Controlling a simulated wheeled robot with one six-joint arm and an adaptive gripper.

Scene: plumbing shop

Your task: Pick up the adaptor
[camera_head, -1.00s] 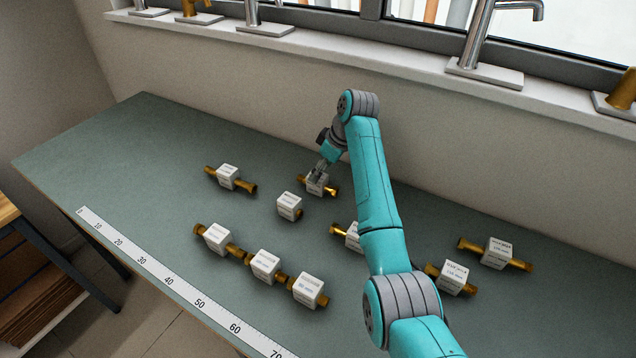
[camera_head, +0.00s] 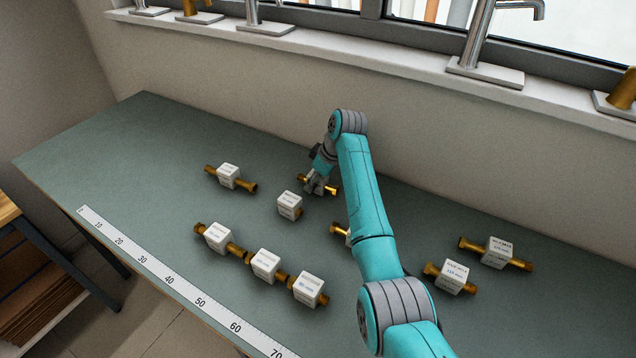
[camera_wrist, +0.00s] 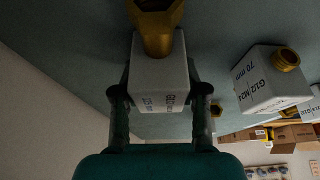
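Several adaptors, each a brass fitting with a white labelled block around its middle, lie on the green-grey bench. My gripper (camera_head: 317,186) is low at the back, over one adaptor (camera_head: 332,191), and hides most of its block. In the wrist view, my gripper's two fingers (camera_wrist: 160,92) stand on either side of this adaptor's white block (camera_wrist: 160,78), very close to its sides. I cannot tell whether they press on it. Its brass end points up the picture, and the label is partly readable. Another adaptor (camera_wrist: 265,85), marked G1/2 M24 70 mm, lies to the right.
Neighbouring adaptors lie close by at left (camera_head: 229,176) and in front (camera_head: 290,204). A front row (camera_head: 265,265) lies near the ruler strip (camera_head: 180,280). Two more (camera_head: 497,252) lie at right. One is partly behind my arm. The wall and tap sill are behind the bench.

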